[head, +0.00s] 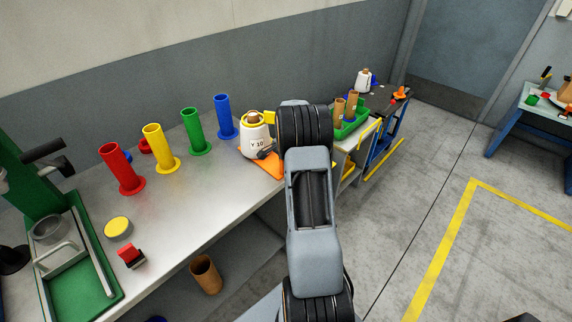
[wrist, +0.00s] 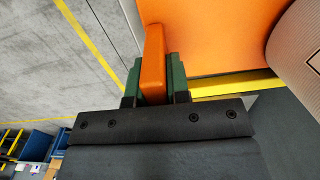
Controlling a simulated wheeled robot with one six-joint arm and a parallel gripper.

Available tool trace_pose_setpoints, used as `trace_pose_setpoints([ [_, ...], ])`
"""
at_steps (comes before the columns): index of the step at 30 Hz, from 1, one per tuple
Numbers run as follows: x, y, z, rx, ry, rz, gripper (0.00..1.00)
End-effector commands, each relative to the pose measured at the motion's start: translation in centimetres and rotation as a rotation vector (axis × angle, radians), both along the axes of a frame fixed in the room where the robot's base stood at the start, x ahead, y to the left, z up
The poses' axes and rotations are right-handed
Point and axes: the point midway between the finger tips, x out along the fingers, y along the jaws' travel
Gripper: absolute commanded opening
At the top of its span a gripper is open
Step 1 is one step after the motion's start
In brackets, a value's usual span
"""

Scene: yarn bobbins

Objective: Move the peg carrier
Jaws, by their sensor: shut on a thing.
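The orange peg carrier (head: 267,168) is on the metal bench beside the wall, partly hidden by my arm in the head view. A cream yarn bobbin marked Y 10 (head: 254,141) stands on it. In the wrist view the carrier's flat orange plate (wrist: 210,35) fills the top, with part of the bobbin (wrist: 300,45) at the upper right. My gripper (wrist: 153,78) is shut on the carrier's upright orange tab, with a green pad on each side. In the head view my arm hides most of the gripper. I cannot tell whether the carrier is touching the bench.
Red (head: 120,168), yellow (head: 160,148), green (head: 195,132) and blue (head: 227,117) tubes stand along the bench's back. A green tray (head: 350,128) with brown tubes lies beyond my arm. A green-based stand (head: 85,285) is at the left. The floor at the right is open.

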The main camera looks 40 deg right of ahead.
Motion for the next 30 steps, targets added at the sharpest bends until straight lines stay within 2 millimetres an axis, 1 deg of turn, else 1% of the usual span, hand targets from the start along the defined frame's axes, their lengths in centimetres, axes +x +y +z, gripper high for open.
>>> trace_pose_setpoints([
  [3,0.09,-0.30,0.07,-0.002,-0.003,-0.002,0.00],
  [15,0.10,-0.46,0.07,-0.002,-0.003,-0.004,0.00],
  [16,0.10,-0.46,0.07,-0.002,-0.003,-0.004,0.20],
  [24,0.18,-0.25,0.04,-0.001,-0.002,0.002,0.46],
  [30,0.19,-0.21,0.03,-0.001,-0.001,0.003,0.47],
])
